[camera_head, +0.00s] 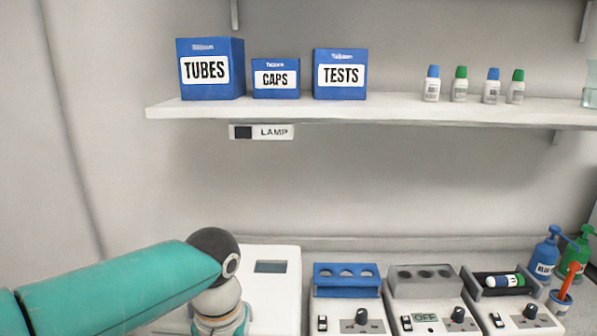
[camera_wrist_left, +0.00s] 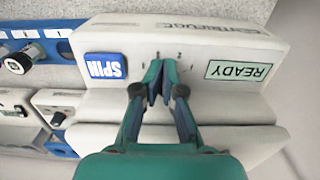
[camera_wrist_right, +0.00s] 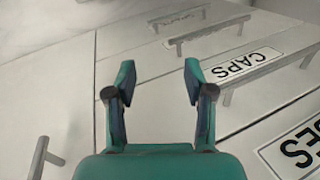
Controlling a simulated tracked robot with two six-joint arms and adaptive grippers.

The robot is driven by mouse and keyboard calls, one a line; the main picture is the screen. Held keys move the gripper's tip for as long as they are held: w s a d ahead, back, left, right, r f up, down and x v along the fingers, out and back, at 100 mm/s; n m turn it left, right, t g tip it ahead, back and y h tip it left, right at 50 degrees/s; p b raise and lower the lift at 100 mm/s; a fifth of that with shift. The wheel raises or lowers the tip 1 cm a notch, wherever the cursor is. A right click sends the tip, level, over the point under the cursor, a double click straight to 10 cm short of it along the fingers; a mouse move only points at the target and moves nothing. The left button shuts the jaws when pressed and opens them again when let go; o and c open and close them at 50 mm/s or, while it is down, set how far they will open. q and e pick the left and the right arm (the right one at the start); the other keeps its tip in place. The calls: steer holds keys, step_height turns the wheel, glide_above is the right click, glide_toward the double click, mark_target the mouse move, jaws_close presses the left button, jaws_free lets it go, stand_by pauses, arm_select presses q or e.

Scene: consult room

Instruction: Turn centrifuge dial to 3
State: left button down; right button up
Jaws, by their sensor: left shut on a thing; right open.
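My left gripper (camera_wrist_left: 160,82) is shut at the dial's place between SPIN and READY. Its fingers hide the dial, so I cannot read its setting. Small scale marks fan around the fingertips; a 2 is legible. My right gripper (camera_wrist_right: 159,76) is open and empty, away from the centrifuge.
Right of the centrifuge stand a blue rack (camera_head: 346,268), a grey block (camera_head: 425,292) and a tube holder (camera_head: 500,296), with knobs and switches in front. Blue boxes and small bottles sit on the shelf (camera_head: 390,108) above. A CAPS label (camera_wrist_right: 242,65) lies beyond my right gripper.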

arm_select(q)
steer(key=shift+w+r, duration=0.15)
steer(key=shift+s+d, duration=0.15)
steer(key=shift+s, duration=0.05)
steer(key=shift+r, duration=0.1)
step_height(320, 180, up, 6)
steer(key=p, duration=0.5)
steer(key=shift+s+f+p, duration=0.1)
steer(key=shift+f+p, duration=0.1)
steer(key=shift+p, duration=0.1)
